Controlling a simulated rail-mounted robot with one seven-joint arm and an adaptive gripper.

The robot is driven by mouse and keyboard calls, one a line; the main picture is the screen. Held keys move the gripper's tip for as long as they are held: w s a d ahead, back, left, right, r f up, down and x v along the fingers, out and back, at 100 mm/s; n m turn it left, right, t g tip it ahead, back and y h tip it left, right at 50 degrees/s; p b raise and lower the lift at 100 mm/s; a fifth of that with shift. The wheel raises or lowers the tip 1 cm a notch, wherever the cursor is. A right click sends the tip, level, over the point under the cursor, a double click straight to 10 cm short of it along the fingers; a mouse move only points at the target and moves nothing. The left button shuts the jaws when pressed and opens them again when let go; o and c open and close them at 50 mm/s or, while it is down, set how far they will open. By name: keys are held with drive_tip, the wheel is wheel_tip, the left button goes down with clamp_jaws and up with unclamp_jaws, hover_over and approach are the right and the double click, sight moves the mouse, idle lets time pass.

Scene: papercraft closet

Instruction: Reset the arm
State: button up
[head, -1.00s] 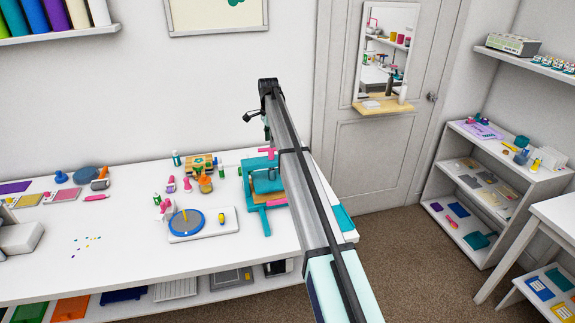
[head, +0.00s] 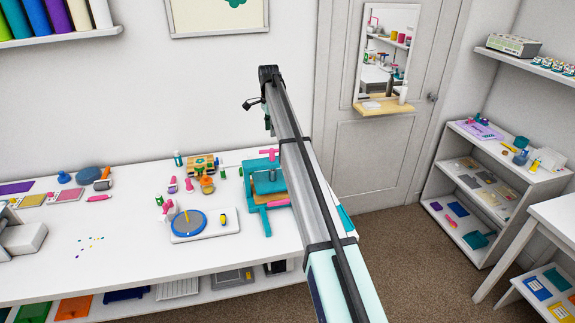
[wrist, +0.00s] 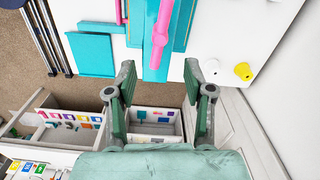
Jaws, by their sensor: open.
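My gripper (wrist: 158,75) shows in the wrist view as two green-grey fingers spread apart. It is open, with nothing between the fingers. Beyond the fingertips are the teal press (wrist: 185,20) and its pink handle (wrist: 160,25). In the head view my arm runs up from the bottom edge, high over the right end of the worktable (head: 110,245). The fingers cannot be made out clearly there. The same press (head: 266,187) stands on the table to the left of the arm.
A blue turntable (head: 188,223) and several small bottles and tools stand left of the press. A door with a mirror (head: 388,55) is behind. A white shelf unit (head: 487,185) and a second white table (head: 550,215) stand at the right, with open carpet (head: 420,260) between.

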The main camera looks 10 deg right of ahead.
drive_tip(key=s+f+n, duration=0.7)
drive_tip(key=s+f, duration=1.6)
drive_tip(key=s, duration=0.1)
drive_tip(key=s+f+n, duration=0.3)
drive_tip(key=s+f, duration=0.1)
drive_tip(key=s, duration=0.6)
drive_tip(key=s+f+n, duration=0.3)
drive_tip(key=s+f, duration=0.1)
drive_tip(key=s, duration=0.6)
drive_tip(key=s+f+n, duration=0.3)
drive_tip(key=s+f, duration=0.1)
drive_tip(key=s, duration=0.5)
drive_tip(key=s+f+g+b, duration=0.2)
drive_tip(key=s+f+g, duration=0.1)
drive_tip(key=s+f, duration=0.8)
drive_tip(key=s+f+g+b, duration=0.3)
drive_tip(key=s+f, duration=0.9)
drive_tip(key=s, duration=0.6)
drive_tip(key=shift+s+g, duration=0.25)
drive_tip(key=shift+g, duration=0.15)
drive_tip(key=shift+o, duration=0.2)
drive_tip(key=shift+w+f, duration=0.1)
